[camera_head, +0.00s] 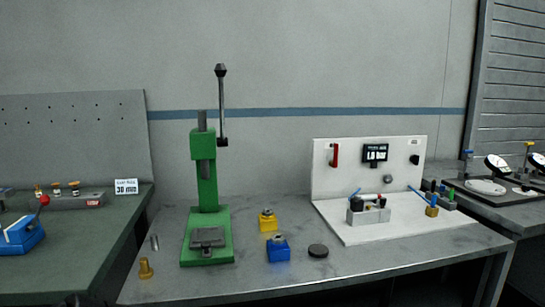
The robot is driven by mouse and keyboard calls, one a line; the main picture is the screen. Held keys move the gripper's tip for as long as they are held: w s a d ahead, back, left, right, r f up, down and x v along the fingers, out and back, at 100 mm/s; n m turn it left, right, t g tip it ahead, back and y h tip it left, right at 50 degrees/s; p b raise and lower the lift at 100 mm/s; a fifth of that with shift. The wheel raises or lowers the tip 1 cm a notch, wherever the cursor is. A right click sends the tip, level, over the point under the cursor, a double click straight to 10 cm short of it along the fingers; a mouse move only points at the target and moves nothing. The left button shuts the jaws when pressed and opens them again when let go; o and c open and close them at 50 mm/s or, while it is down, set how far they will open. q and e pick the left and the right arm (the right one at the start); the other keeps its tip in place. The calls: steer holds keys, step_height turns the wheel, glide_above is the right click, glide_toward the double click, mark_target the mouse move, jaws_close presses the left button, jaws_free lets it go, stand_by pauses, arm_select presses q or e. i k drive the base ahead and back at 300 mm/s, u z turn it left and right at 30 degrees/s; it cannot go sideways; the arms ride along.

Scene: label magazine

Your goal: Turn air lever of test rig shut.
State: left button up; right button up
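The white test rig (325,185) stands on the right part of the middle bench, with an upright back panel and a flat base. A red lever (335,155) sits on the left of its panel and points up and down. A small display (375,153) is right of the lever, and a black knob (414,160) is at the panel's right side. I cannot tell from here whether the lever's position is open or shut. Neither of my grippers is in view.
A green press (207,190) stands left of the rig. A yellow block (268,221), blue block (279,249) and dark disc (318,251) lie between them. A brass part (145,268) is at the front left. Side benches hold a blue vise (20,238) and dial gauges (497,166).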

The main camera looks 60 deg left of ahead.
mark_target(333, 164)
steer(key=z, duration=0.8)
steer(key=i, duration=2.05)
steer(key=u, duration=3.6)
